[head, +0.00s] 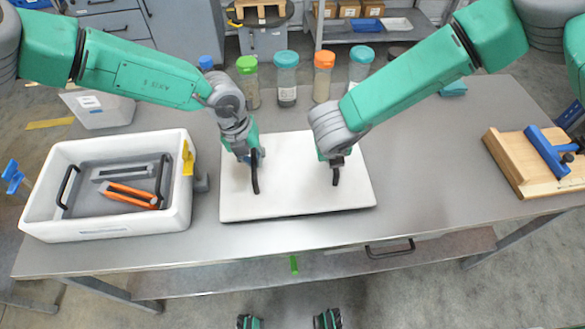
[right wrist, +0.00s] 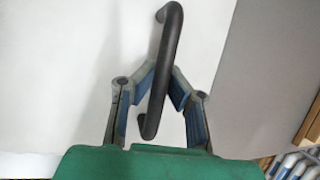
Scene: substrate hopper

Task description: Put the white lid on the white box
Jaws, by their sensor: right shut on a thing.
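The white lid (head: 300,190) is a flat white panel with two black handles, lying at the middle of the grey table, right of the white box. The white box (head: 105,230) is open at the top. My left gripper (head: 256,156) is at the lid's left handle (head: 255,180); its fingers are too small to tell whether they grip. My right gripper (head: 336,162) is shut on the right handle (head: 336,178). The right wrist view shows its fingertips (right wrist: 167,90) on either side of the black handle (right wrist: 172,35), meeting it near mid-length.
The box holds a grey bar (head: 122,172) and orange pieces (head: 130,195); a yellow clip (head: 187,158) sits on its right rim. Several coloured-lid jars (head: 286,80) stand behind the lid. A wooden board with a blue clamp (head: 545,155) lies far right. The table's front right is clear.

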